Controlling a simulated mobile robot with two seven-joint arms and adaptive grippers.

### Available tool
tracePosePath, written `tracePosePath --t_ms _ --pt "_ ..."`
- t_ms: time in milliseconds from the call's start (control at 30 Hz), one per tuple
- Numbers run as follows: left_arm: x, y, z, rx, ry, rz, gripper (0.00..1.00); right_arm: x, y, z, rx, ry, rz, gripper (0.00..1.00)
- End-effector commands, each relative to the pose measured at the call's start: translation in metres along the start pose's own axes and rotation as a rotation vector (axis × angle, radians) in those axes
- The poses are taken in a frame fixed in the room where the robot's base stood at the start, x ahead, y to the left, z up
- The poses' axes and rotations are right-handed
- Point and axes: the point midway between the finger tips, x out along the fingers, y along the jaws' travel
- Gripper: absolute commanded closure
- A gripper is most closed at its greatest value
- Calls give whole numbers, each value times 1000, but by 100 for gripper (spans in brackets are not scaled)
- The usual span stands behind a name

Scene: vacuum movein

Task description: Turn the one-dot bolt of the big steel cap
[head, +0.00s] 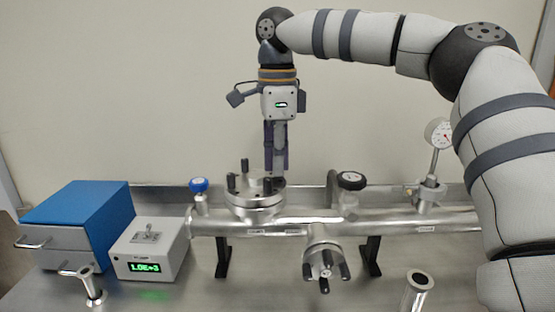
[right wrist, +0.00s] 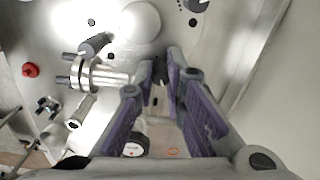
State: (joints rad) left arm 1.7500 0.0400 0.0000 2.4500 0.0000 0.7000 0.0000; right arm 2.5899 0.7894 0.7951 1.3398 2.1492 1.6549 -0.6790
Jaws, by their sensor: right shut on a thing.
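The big steel cap (head: 255,203) sits on top of the steel pipe in the head view, facing up, with black upright bolts around its rim. Two bolts stand free, one at the back (head: 244,166) and one at the left (head: 232,182). My right gripper (head: 275,172) points straight down at the cap's right side, shut on a black bolt there. In the right wrist view, its purple-padded fingers (right wrist: 159,62) close around the dark bolt head, partly hiding it. Dark dots show on pale metal, but I cannot tell which mark the held bolt. My left gripper is not in view.
A blue-knob valve (head: 198,186) stands left of the cap, a black-knob valve (head: 351,181) right. A smaller bolted flange (head: 325,262) faces forward below the pipe. A gauge (head: 439,133) stands farther right. A blue box (head: 78,215) and a display box (head: 150,252) are at left.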

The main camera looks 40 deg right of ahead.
Motion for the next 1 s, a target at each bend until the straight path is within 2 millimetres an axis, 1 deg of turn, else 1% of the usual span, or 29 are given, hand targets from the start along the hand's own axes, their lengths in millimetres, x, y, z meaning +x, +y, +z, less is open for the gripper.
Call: tracePosePath --t_ms 1000 --pt "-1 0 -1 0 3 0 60 -2 -1 0 944 -5 -5 100"
